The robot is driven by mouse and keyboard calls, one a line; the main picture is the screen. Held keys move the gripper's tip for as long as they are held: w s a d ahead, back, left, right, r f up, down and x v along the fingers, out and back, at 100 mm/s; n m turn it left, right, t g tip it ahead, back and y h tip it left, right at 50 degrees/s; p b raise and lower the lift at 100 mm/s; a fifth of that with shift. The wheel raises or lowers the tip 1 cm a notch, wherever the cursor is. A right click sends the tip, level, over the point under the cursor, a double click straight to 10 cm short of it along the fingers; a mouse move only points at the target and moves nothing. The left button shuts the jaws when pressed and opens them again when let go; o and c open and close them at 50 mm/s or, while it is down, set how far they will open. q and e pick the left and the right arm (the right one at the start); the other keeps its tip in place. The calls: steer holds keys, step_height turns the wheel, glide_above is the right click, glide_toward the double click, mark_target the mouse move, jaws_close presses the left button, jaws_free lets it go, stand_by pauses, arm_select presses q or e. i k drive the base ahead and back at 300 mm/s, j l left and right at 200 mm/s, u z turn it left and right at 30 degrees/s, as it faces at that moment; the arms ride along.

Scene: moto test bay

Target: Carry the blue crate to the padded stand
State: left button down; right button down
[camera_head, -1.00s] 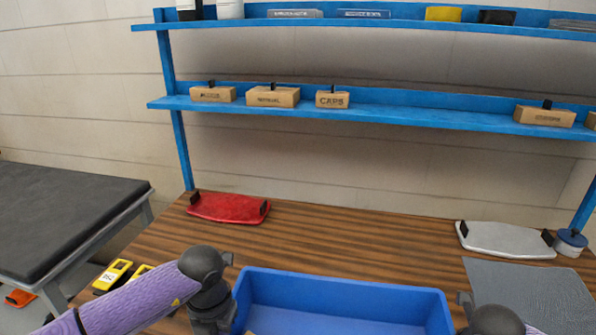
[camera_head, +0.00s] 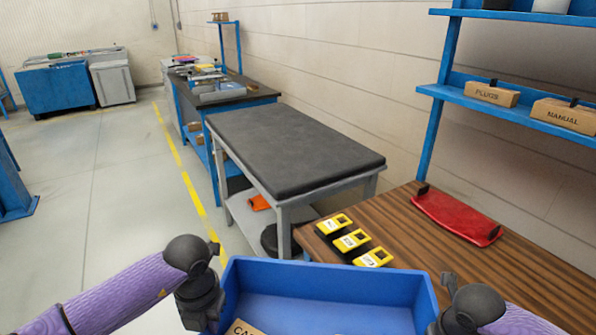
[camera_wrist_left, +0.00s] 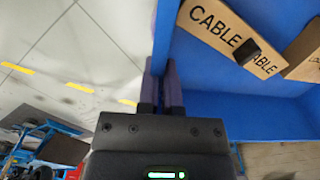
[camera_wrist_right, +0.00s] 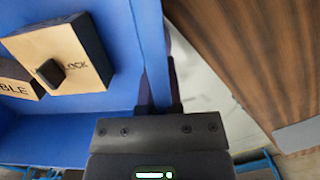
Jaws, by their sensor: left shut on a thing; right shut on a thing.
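The blue crate (camera_head: 325,285) is at the bottom centre of the head view, near the wooden bench's left end. My left gripper (camera_head: 208,312) is shut on its left wall; the left wrist view shows the fingers (camera_wrist_left: 161,88) around that wall. My right gripper (camera_head: 442,318) is shut on the right wall, and the right wrist view shows its fingers (camera_wrist_right: 160,92) there. A CABLE box (camera_wrist_left: 218,32) and a LOCK box (camera_wrist_right: 62,50) lie inside. The padded stand (camera_head: 290,145), grey-legged with a dark top, stands ahead, apart from the crate. The crate's underside is hidden.
The wooden bench (camera_head: 530,285) lies to the right, with several yellow devices (camera_head: 352,240) and a red tray (camera_head: 455,215) on it. A blue-framed workbench (camera_head: 225,95) stands beyond the stand. Open grey floor (camera_head: 90,210) lies to the left.

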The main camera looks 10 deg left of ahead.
mark_target(258, 129)
steer(key=i+u, duration=0.1)
steer(key=u, duration=0.35)
steer(key=j+u, duration=0.1)
steer(key=u, duration=0.3)
steer(key=i+u, duration=0.15)
steer(key=u, duration=0.3)
steer(key=i+u, duration=0.1)
steer(key=u, duration=0.35)
steer(key=i+l, duration=0.2)
steer(key=i, duration=0.2)
steer(key=i+l, duration=0.15)
steer(key=i, duration=0.25)
steer(key=i+l, duration=0.2)
steer(key=i, duration=0.2)
steer(key=i+l, duration=0.15)
steer(key=i, duration=2.05)
steer(key=i+j+z, duration=0.15)
steer(key=i+z, duration=0.3)
steer(key=i+j+z, duration=0.45)
steer(key=l+z, duration=0.1)
steer(key=z, duration=1.8)
steer(key=j, duration=0.1)
